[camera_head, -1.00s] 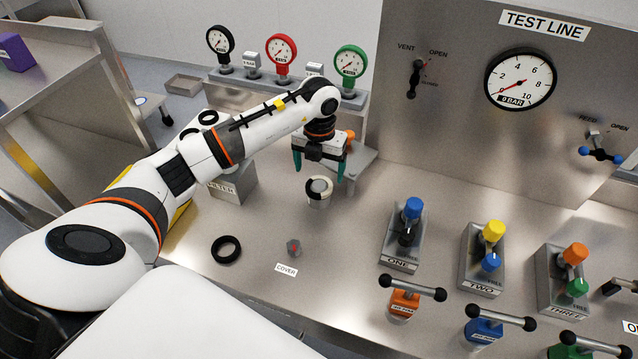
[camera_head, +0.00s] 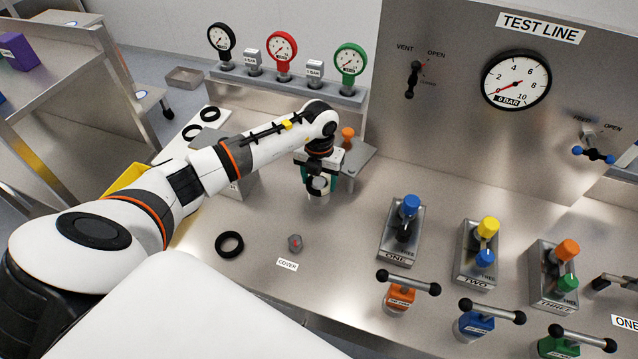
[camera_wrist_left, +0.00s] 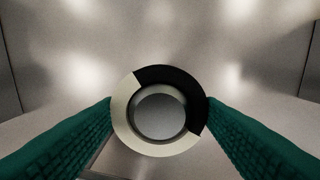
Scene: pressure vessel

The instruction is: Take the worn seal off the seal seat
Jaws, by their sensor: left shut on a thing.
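The worn seal (camera_wrist_left: 124,118) is a ring, part cream and part black, around the round metal top of the seal seat (camera_wrist_left: 158,112) in the left wrist view. In the head view the worn seal (camera_head: 319,186) shows partly behind my gripper, at the top of the short metal seal seat (camera_head: 319,199). My left gripper (camera_head: 319,184) points down over the seat, its green fingers on either side of the ring and shut on it. The ring still surrounds the seat's top. My right gripper is not in view.
Valve block ONE (camera_head: 401,243) stands to the right. A raised metal plate (camera_head: 358,158) with an orange knob is close behind the gripper.

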